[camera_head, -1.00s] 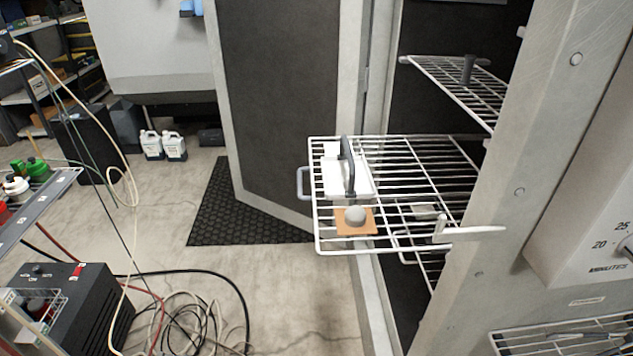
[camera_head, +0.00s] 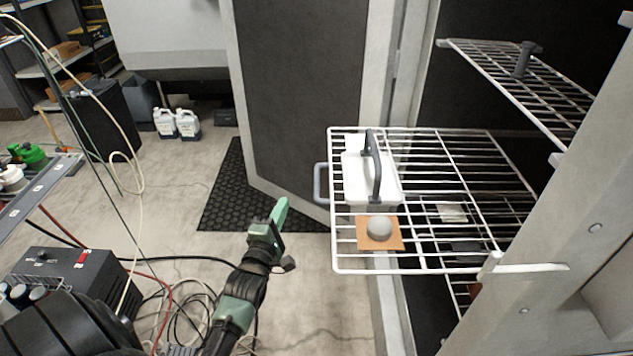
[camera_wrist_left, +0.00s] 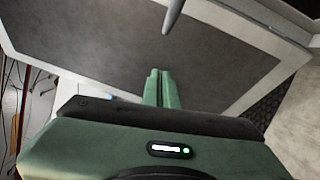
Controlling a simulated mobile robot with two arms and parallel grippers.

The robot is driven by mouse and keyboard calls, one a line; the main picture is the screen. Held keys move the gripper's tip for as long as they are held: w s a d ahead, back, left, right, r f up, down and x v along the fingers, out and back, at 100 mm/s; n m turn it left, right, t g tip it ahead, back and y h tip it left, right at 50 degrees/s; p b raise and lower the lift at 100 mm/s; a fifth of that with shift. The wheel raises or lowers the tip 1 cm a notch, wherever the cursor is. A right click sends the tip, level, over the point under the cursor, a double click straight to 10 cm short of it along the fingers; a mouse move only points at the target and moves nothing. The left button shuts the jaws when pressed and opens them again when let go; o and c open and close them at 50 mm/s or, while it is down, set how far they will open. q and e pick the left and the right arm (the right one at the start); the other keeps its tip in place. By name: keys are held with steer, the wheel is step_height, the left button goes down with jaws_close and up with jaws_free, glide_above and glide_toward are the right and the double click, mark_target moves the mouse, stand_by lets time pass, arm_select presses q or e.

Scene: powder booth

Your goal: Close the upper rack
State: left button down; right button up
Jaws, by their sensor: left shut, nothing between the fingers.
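A white wire rack (camera_head: 450,155) sticks out of the open cabinet at mid height, with a grey handle (camera_head: 320,183) on its left front edge. On it are a white block with a dark arched handle (camera_head: 372,165) and an orange square plate with a grey ball (camera_head: 380,229). A higher wire rack (camera_head: 500,75) sits further inside the cabinet. My left gripper (camera_head: 281,211) is shut and empty, left of the rack handle and apart from it. Its closed green fingers show in the left wrist view (camera_wrist_left: 160,88), below a grey bar (camera_wrist_left: 173,14). My right gripper is out of view.
The open dark cabinet door (camera_head: 295,90) stands behind the gripper. A pale upright (camera_head: 560,220) edges the cabinet at right. Another rack with items lies below the pulled-out one. Cables, a black box (camera_head: 70,285) and a shelf (camera_head: 40,205) are at left.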

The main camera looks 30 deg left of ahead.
arm_select(q)
steer(key=w+r+p, duration=0.1)
steer(key=w+p, duration=0.1)
steer(key=w, duration=0.8)
steer(key=shift+d, duration=0.4)
